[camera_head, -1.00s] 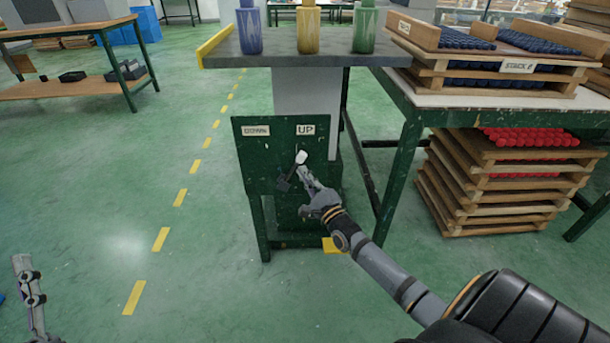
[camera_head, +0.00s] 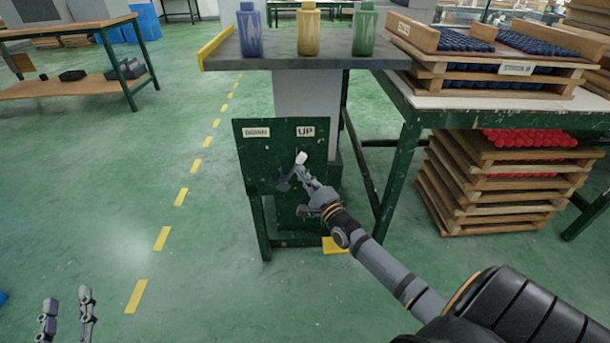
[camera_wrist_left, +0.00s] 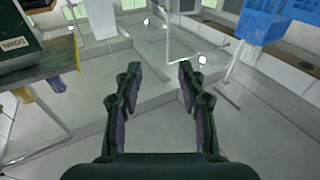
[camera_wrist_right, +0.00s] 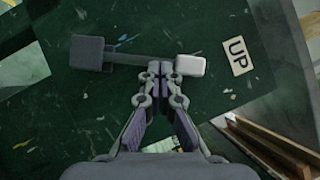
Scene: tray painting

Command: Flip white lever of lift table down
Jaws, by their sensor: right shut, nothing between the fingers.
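The white lever (camera_head: 301,158) sits on the dark green panel (camera_head: 262,170) of the lift table, tilted up toward the UP label (camera_head: 305,131). In the right wrist view, the white lever tip (camera_wrist_right: 190,65) joins a grey arm that runs to a dark square base (camera_wrist_right: 87,52). My right gripper (camera_head: 303,172) is shut and empty; in the right wrist view its fingertips (camera_wrist_right: 160,68) overlap the lever arm beside the white tip. Whether they touch it I cannot tell. My left gripper (camera_head: 67,305) is open and empty at the lower left; it also shows in the left wrist view (camera_wrist_left: 158,70).
The lift table top (camera_head: 290,60) carries blue, yellow and green bottles. A second label (camera_head: 256,132) is at the panel's left. A green-legged table (camera_head: 405,95) with wooden trays stands at the right.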

